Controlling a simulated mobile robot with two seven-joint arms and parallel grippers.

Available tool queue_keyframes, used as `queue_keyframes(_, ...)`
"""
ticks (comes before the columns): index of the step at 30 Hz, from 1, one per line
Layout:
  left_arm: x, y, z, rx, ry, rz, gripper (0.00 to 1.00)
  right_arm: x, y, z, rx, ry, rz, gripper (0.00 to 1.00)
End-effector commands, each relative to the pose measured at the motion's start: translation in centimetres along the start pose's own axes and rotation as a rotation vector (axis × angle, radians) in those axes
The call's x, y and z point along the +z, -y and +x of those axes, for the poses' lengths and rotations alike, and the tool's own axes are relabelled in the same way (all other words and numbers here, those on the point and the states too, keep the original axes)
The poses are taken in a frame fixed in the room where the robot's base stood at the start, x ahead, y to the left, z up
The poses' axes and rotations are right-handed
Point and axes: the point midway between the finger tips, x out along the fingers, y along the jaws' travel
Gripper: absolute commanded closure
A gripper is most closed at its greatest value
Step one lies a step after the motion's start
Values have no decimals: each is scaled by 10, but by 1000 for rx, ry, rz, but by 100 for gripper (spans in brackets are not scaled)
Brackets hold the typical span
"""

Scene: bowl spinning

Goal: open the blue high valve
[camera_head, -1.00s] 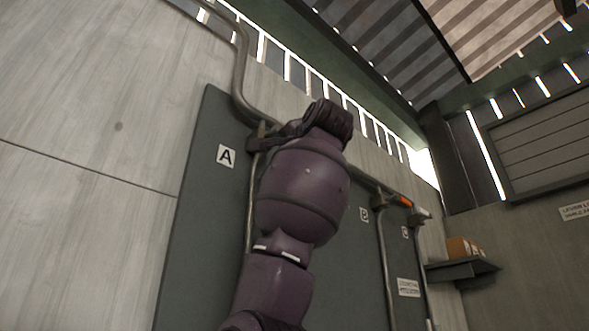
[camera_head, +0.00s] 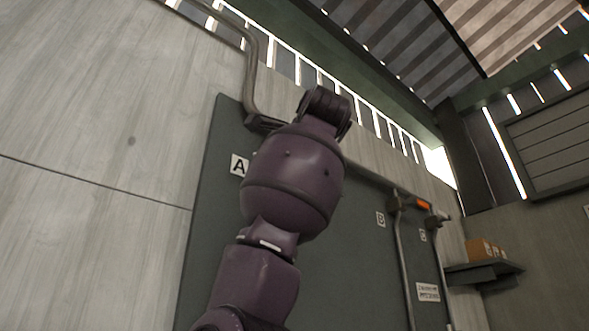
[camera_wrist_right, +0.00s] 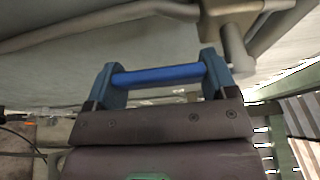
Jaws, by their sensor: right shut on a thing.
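In the right wrist view the blue valve handle (camera_wrist_right: 158,76) shows as a blue bar spanning the space between the two fingers. My right gripper (camera_wrist_right: 159,65) is shut on it. A metal pipe and fitting (camera_wrist_right: 232,28) are close beyond the fingers, near the right one. In the head view my purple arm covers the middle of the dark green panel (camera_head: 208,215), beside the label A (camera_head: 239,165). The gripper and the blue handle are hidden behind the arm there. My left gripper is in neither view.
A bent pipe (camera_head: 252,75) runs down the wall to the panel's top. Further right are labels B (camera_head: 380,219) and C (camera_head: 423,235), more pipes, and an orange handle (camera_head: 422,204). A shelf (camera_head: 485,272) with small boxes is on the right wall.

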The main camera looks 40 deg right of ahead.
Motion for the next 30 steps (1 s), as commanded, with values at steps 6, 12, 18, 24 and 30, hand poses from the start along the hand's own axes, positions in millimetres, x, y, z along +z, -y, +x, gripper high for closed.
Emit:
queue_keyframes(6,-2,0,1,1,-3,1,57,0,0,0,3,0,12,64)
queue_keyframes(12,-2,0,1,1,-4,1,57,0,0,0,3,0,12,17)
queue_keyframes(18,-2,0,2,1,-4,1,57,0,0,0,3,0,10,0)
queue_keyframes(24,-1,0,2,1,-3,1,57,0,0,-3,2,1,8,0)
queue_keyframes(30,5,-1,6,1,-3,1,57,0,-1,-27,0,1,9,0)
